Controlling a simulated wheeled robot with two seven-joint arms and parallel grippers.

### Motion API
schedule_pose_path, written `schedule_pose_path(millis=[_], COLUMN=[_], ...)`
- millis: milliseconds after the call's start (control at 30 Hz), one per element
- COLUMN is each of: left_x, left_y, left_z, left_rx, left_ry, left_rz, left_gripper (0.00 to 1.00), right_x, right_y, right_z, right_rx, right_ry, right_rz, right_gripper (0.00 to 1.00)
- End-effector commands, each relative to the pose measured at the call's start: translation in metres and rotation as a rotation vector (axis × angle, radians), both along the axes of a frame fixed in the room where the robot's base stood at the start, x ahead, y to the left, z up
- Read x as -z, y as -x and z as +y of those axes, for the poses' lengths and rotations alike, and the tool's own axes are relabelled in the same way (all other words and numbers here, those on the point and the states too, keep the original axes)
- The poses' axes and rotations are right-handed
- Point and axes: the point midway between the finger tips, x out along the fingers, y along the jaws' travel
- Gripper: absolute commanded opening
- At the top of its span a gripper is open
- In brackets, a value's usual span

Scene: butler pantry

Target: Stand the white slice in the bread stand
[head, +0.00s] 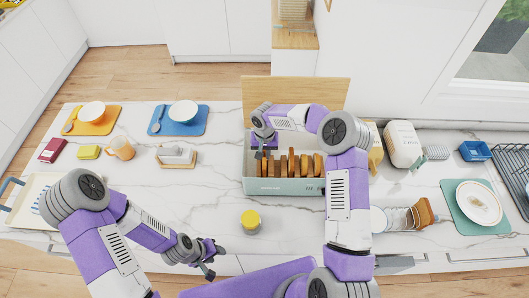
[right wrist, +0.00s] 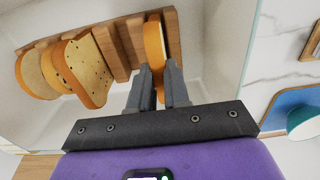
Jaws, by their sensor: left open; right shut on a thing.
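The wooden bread stand (right wrist: 116,40) is inside a pale green bread bin (head: 284,187). Several brown-crusted slices (right wrist: 90,70) stand in it toward the left in the right wrist view, and they also show in the head view (head: 305,165). My right gripper (right wrist: 155,85) reaches into the bin and is shut on a pale slice with an orange crust (right wrist: 154,45). That slice is upright at the stand's end; I cannot tell whether its lower edge is seated in a slot. My left gripper (head: 208,262) is open and empty near the counter's front edge.
The bin's wooden lid (head: 300,92) stands up behind it. A jar with a yellow lid (head: 250,219) stands in front. A rack with slices (head: 408,218) and a plate (head: 479,203) are to the right. Mats with bowls lie at the left.

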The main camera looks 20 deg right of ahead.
Motion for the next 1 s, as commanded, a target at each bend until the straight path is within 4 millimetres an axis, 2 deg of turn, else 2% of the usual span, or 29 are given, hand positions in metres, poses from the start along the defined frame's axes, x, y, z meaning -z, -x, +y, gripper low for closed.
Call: schedule_pose_path(millis=[333,367,533,833,1000], left_x=[0.002,0.002,0.002,0.001,-0.009], left_y=[0.0,0.0,0.0,0.0,0.0], left_z=[0.0,0.0,0.0,0.0,0.0], left_rx=[0.0,0.0,0.0,0.0,0.0], left_ry=[0.0,0.0,0.0,0.0,0.0], left_rz=[0.0,0.0,0.0,0.0,0.0], left_gripper=[0.43,0.43,0.43,0.43,0.43], right_x=[0.002,0.002,0.002,0.0,-0.022], right_y=[0.0,0.0,0.0,0.0,0.0], right_z=[0.0,0.0,0.0,0.0,0.0], right_rx=[-0.001,-0.001,-0.001,-0.001,-0.002], right_ry=[0.001,0.001,0.001,0.001,0.002], right_rz=[-0.001,-0.001,0.0,-0.001,-0.003], right_gripper=[0.02,0.19,0.45,0.46,0.46])
